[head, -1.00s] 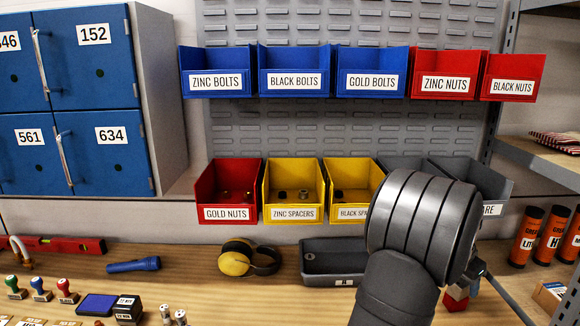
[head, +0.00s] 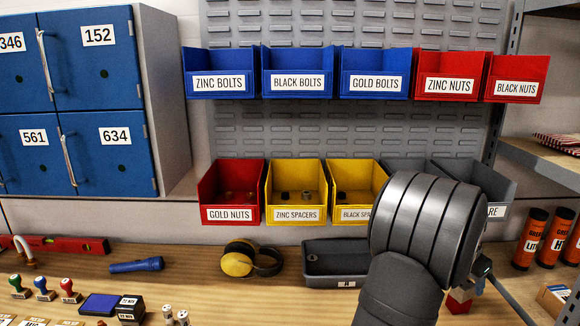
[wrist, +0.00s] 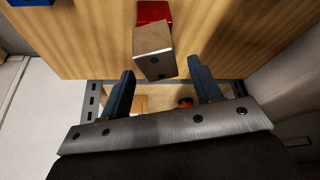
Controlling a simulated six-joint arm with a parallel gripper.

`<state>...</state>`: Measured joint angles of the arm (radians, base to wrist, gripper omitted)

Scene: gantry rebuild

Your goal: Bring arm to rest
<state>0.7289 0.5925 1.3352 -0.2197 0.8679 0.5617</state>
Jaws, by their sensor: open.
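My gripper (wrist: 160,66) is open in the wrist view, its two dark fingers apart with nothing held between them. A block with a bare metal face (wrist: 153,52) and a red part (wrist: 152,13) shows just beyond the fingertips, over the wooden bench. I cannot tell the exact gap between it and the fingers. In the head view my thick grey arm covers most of the gripper. The red-and-pale block (head: 459,301) shows low beside the arm, on the bench.
Labelled bins hang behind the arm, including gold nuts (head: 230,213) and zinc spacers (head: 296,214). A grey tray (head: 340,281) lies just left of my arm. Orange-black tubes (head: 530,240) stand at right.

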